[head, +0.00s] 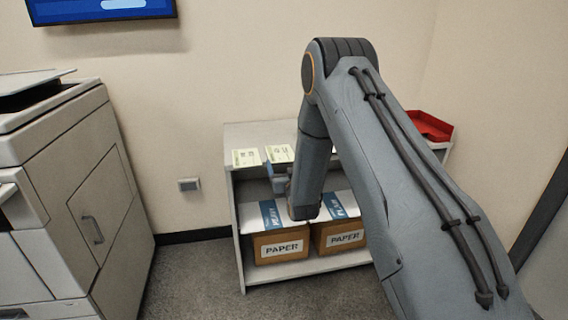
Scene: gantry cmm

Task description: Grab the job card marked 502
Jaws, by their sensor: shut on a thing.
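Two pale job cards with dark print show at the top left of the low shelf unit (240,190). The left card (246,158) lies on the unit's top. The right card (280,153) is directly at my gripper (279,170), which is shut on its near edge at the front of the top. The print is too small to read, so I cannot tell which card is marked 502. My arm hides part of the gripper and the middle of the unit's top.
Two PAPER boxes (282,247) (345,239) stand on the lower shelf. A red tray (429,126) is at the top's right end. A large copier (70,190) stands at left, with open carpet (190,275) between. A wall screen (100,8) hangs above.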

